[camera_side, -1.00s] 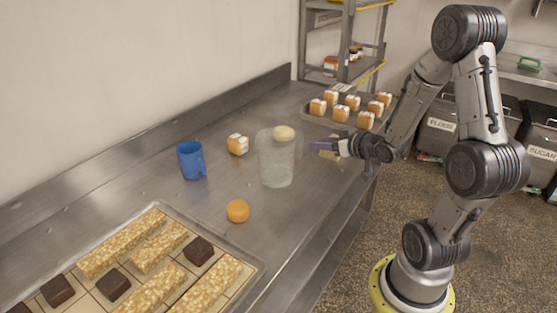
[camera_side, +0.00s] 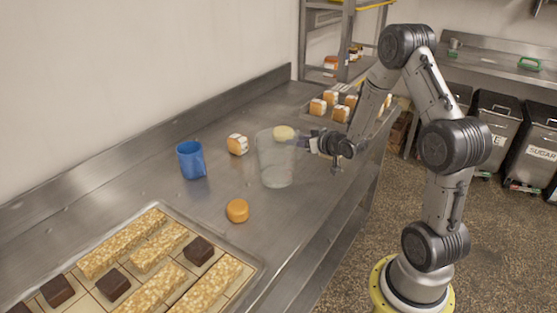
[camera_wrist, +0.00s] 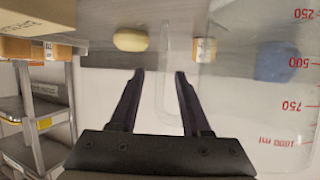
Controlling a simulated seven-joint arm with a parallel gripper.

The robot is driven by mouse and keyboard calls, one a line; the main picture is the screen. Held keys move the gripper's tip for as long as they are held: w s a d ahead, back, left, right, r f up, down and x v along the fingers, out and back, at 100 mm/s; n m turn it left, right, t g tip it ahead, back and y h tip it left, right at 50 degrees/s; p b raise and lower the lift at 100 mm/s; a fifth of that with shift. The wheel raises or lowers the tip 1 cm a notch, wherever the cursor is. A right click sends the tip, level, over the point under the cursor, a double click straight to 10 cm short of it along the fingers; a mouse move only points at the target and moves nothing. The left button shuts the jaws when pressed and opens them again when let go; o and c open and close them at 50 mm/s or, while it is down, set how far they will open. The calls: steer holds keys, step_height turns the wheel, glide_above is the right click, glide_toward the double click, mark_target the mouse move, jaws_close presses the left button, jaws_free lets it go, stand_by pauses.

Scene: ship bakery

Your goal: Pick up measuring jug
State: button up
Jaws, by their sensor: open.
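The clear measuring jug (camera_side: 277,163) stands upright on the steel counter. In the wrist view the jug (camera_wrist: 238,100) fills the right side, its red millilitre marks upside down. Its clear handle (camera_wrist: 167,115) shows as a pale loop between my two fingers in that view; whether it is at their depth I cannot tell. My gripper (camera_side: 304,143) is open and level at the jug's right side, near its upper part. In the wrist view both dark fingers of my gripper (camera_wrist: 160,73) are apart, with nothing clamped.
A pale yellow bun (camera_side: 284,133) shows at the jug's rim. A blue cup (camera_side: 191,160), a wrapped cake (camera_side: 237,145) and an orange round (camera_side: 237,211) stand nearby. A tray of bars (camera_side: 250,274) lies in front. More cakes (camera_side: 341,113) and a rack (camera_side: 303,45) are behind.

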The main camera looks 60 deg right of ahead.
steer(key=shift+x, duration=1.25)
steer(key=shift+s, duration=0.1)
jaws_close()
stand_by(0.3)
